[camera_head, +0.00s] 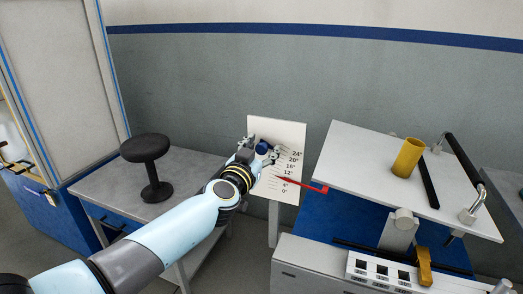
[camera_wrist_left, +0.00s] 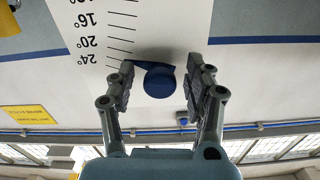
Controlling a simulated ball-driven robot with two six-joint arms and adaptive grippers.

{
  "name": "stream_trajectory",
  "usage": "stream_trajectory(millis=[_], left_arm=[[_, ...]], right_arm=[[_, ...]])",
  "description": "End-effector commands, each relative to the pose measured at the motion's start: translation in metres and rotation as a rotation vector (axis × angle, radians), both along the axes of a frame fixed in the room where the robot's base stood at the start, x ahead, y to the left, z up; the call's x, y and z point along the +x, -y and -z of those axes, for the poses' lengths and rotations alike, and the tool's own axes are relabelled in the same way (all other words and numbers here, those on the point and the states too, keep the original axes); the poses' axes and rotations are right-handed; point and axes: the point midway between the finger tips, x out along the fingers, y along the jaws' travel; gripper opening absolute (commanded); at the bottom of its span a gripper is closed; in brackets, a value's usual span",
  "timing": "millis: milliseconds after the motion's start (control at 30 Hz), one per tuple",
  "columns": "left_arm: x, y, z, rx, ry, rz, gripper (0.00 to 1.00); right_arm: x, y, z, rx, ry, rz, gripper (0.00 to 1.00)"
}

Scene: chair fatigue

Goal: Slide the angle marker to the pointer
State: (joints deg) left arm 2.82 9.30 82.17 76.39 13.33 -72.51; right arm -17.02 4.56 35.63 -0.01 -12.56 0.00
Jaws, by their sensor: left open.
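The blue angle marker (camera_head: 262,149) sits near the 24° mark at the top of the white scale board (camera_head: 293,132). In the left wrist view, which is upside down, its round blue knob (camera_wrist_left: 158,82) and flat blue tip lie beside the 24° line. The red pointer (camera_head: 300,182) reaches from the right across the board's lower part, its tip near the 12° label. My left gripper (camera_head: 264,145) is at the board with its fingers open, one on each side of the knob. In the wrist view, gaps show between the fingers (camera_wrist_left: 161,65) and the knob. My right gripper is not in view.
A tilted white panel (camera_head: 352,152) with a yellow cylinder (camera_head: 408,157) and black bar stands right of the board. A black stool (camera_head: 146,148) stands on the grey table (camera_head: 110,190) at left. The wall is behind the board.

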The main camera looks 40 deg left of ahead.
Motion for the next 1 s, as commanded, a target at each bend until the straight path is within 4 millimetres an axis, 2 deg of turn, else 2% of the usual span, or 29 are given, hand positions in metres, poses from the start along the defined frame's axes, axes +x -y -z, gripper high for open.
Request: stream_trajectory(millis=[133,533,833,1000], left_arm=[[0.0,0.0,0.0,0.0,0.0,0.0,0.52],[0.0,0.0,0.0,0.0,0.0,0.0,0.0],[0.0,0.0,0.002,-0.003,0.001,0.0,0.0],[-0.002,-0.007,0.031,-0.057,0.012,0.0,0.0]], right_arm=[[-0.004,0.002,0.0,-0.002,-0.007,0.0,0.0],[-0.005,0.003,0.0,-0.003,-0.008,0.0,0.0],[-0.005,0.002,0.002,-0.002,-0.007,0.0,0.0],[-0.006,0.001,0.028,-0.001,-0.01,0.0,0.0]])
